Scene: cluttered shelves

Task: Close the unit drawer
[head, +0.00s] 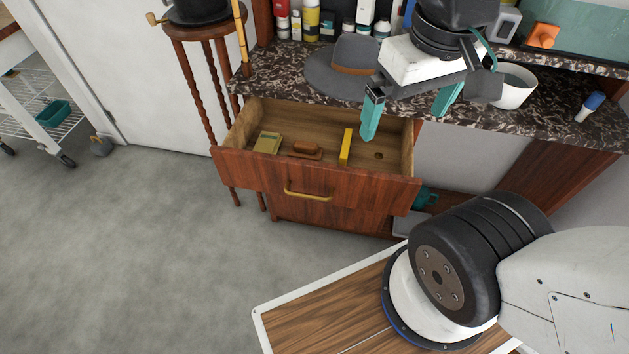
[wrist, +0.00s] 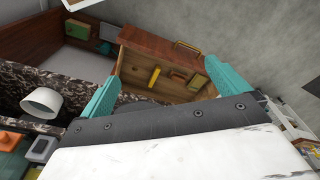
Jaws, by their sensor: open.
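The unit drawer (head: 318,190) is a reddish-brown wooden drawer with a brass handle (head: 307,195). It is pulled well out from below the dark marbled counter (head: 290,78). Inside lie a yellow-green box (head: 268,142), a brown object (head: 306,148) and a yellow bar (head: 346,147). My gripper (head: 410,118) has teal fingers spread apart, with nothing between them. It appears above the drawer's back right part and the counter edge. In the wrist view the drawer (wrist: 158,48) shows beyond and between the fingers (wrist: 160,88), its handle (wrist: 187,47) at the far side.
A grey hat (head: 345,65) and a white bowl (head: 513,88) stand on the counter near my gripper. A round wooden stand (head: 197,30) is at the drawer's left. A wheeled wire rack (head: 45,105) is far left. The grey floor (head: 120,250) in front of the drawer is clear.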

